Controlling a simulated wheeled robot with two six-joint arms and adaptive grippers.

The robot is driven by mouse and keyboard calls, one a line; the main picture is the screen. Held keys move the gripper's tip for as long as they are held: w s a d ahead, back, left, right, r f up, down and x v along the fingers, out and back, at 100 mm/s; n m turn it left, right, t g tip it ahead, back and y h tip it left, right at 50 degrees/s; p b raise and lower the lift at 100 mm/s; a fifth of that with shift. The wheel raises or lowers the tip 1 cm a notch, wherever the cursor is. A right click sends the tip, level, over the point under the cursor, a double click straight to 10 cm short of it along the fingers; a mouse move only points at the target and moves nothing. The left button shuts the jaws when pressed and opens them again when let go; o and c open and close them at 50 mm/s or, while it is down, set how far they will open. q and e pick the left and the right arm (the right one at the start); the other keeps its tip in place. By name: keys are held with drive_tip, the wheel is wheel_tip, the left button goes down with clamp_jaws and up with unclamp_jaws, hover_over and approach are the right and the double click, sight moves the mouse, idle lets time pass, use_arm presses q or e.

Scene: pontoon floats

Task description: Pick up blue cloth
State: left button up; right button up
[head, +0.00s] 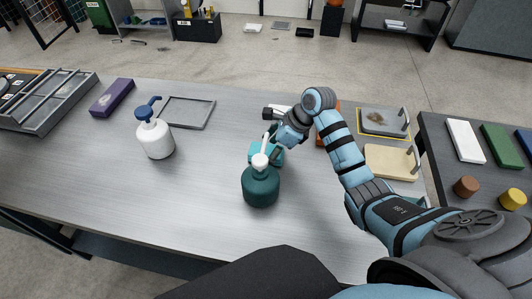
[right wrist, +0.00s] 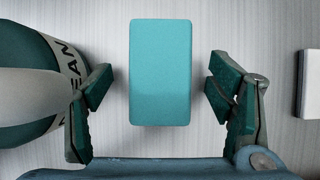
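A folded blue-teal cloth (right wrist: 160,73) lies flat on the grey table in the right wrist view. It sits between the two spread fingers of my right gripper (right wrist: 158,92), with a gap on each side. The fingers are open and hold nothing. In the head view the right gripper (head: 280,147) is low over the table, behind a dark green pump bottle (head: 260,187). The cloth (head: 256,151) is mostly hidden there by the bottle and gripper. My left gripper is not in view.
The green bottle (right wrist: 25,85) is close beside the left finger. A white item (right wrist: 310,83) lies at the right. A white pump bottle (head: 155,139), purple box (head: 112,97) and grey tray (head: 187,112) stand further left. The table's front left is clear.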

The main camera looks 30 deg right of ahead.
drive_tip(key=c, duration=1.1)
drive_tip(key=shift+r, duration=0.1)
drive_tip(key=shift+r, duration=0.25)
drive_tip(key=shift+s+d+r, duration=0.15)
drive_tip(key=shift+d+r, duration=0.05)
drive_tip(key=shift+d, duration=0.1)
drive_tip(key=s+d, duration=0.1)
drive_tip(key=d, duration=0.1)
drive_tip(key=s+d, duration=0.2)
drive_tip(key=s+d+b, duration=0.1)
drive_tip(key=d, duration=0.1)
drive_tip(key=shift+s+d+r, duration=0.1)
drive_tip(key=shift+s+r, duration=0.2)
wheel_tip(320, 180, up, 13)
drive_tip(key=shift+r+p, duration=0.2)
drive_tip(key=shift+p, duration=0.3)
drive_tip(key=o, duration=0.5)
drive_tip(key=shift+a, duration=0.2)
drive_tip(key=c, duration=0.4)
